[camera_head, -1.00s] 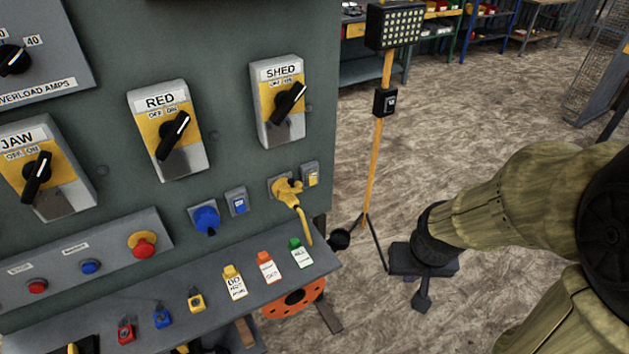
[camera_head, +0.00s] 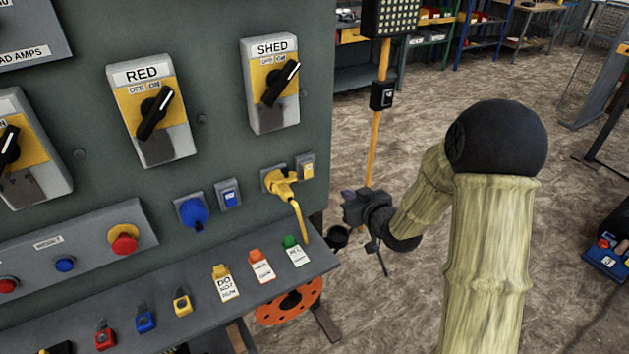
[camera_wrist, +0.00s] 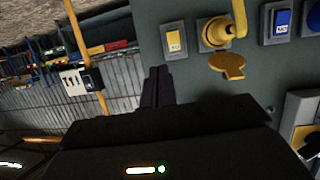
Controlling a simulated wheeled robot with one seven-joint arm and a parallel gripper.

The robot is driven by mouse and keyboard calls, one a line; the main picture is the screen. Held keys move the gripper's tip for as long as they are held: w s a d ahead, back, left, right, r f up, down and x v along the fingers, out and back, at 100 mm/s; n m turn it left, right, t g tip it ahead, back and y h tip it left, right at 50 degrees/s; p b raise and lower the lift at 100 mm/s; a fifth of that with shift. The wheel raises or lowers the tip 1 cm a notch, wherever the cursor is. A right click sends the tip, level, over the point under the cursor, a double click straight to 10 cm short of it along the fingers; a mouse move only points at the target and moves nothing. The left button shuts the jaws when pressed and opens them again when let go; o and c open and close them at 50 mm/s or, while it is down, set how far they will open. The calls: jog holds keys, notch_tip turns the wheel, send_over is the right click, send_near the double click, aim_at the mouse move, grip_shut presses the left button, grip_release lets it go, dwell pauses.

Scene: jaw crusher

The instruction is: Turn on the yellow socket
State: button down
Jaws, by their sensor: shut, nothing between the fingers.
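The yellow socket (camera_head: 275,180) is on the grey-green panel, with a yellow plug and hanging yellow cable in it. A small yellow rocker switch (camera_head: 307,170) in a grey housing sits just right of it. In the wrist view the yellow switch (camera_wrist: 174,40) is upper centre, with the socket (camera_wrist: 213,34) and its open yellow flap beside it. My gripper (camera_head: 350,205) is right of the panel edge, apart from the switch and socket. In the wrist view my gripper (camera_wrist: 157,75) is shut and empty, its fingers pointing up the picture, below and left of the switch.
A blue socket (camera_head: 193,213) and blue switch (camera_head: 228,195) are left of the yellow pair. A sloped shelf with tags (camera_head: 225,285) and padlocks juts out below. An orange lamp stand (camera_head: 374,145) stands behind my gripper. The floor to the right is mostly free.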

aim_at(309, 167)
jog(key=shift+w+a+f+n+t+y+b, duration=0.15)
jog(key=shift+w+a+t+y, duration=0.1)
jog(key=shift+a+y, duration=0.3)
jog(key=shift+w+a+f+n+t+y+b, duration=0.15)
jog(key=shift+a+t+y, duration=0.1)
jog(key=shift+a+y, duration=0.3)
jog(key=shift+w+r, duration=0.1)
jog(key=p+x, duration=0.2)
jog(key=x, duration=1.2)
jog(key=shift+p, duration=0.3)
